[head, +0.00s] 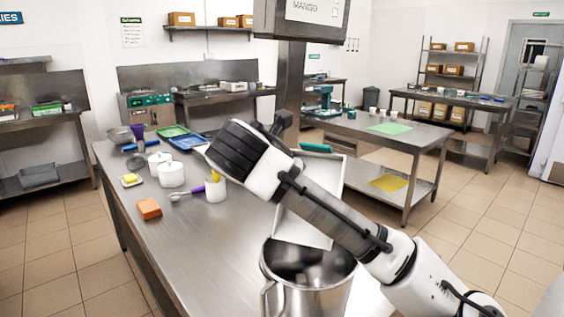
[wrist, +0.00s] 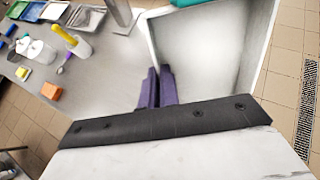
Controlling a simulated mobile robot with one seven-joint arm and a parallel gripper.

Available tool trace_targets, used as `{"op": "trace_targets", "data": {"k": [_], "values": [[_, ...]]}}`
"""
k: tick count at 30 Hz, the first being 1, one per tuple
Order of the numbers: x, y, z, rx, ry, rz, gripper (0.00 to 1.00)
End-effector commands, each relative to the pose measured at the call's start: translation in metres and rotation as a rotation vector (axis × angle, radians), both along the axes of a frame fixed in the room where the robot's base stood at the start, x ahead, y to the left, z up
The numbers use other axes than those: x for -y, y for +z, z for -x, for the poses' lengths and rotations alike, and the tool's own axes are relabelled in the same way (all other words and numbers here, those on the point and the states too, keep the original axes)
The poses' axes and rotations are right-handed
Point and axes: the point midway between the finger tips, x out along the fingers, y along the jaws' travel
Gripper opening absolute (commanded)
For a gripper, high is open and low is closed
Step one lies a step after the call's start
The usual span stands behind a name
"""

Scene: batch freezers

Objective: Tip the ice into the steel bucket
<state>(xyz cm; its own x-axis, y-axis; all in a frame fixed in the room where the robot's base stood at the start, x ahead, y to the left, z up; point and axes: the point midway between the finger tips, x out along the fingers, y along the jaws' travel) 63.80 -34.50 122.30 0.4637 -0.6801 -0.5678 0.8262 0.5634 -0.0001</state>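The steel bucket (head: 308,292) stands at the near end of the steel table in the head view, open at the top, its inside dark grey. A pale rectangular bin (head: 334,185) is just beyond it, partly behind my arm; the wrist view shows its pale inside (wrist: 205,55). I cannot make out separate ice. My gripper (wrist: 157,72) has its purple fingers close together at the bin's left wall in the wrist view. I cannot tell whether the wall is between them. In the head view the fingers are hidden behind my wrist.
A teal object (head: 316,148) is at the bin's far side. White tubs (head: 171,175), an orange block (head: 149,209), a purple-handled scoop (head: 188,193) and coloured trays (head: 187,142) stand on the left of the table. The table's middle is clear.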

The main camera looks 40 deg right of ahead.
Motion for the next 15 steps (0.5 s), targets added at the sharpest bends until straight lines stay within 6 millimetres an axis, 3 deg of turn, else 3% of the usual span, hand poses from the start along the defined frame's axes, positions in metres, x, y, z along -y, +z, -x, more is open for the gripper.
{"op": "trace_targets", "data": {"k": [1,15], "values": [[0.0,0.011,0.0,-0.015,0.0,-0.024,0.0],[0.001,0.03,0.0,-0.218,-0.003,-0.315,0.0]]}}
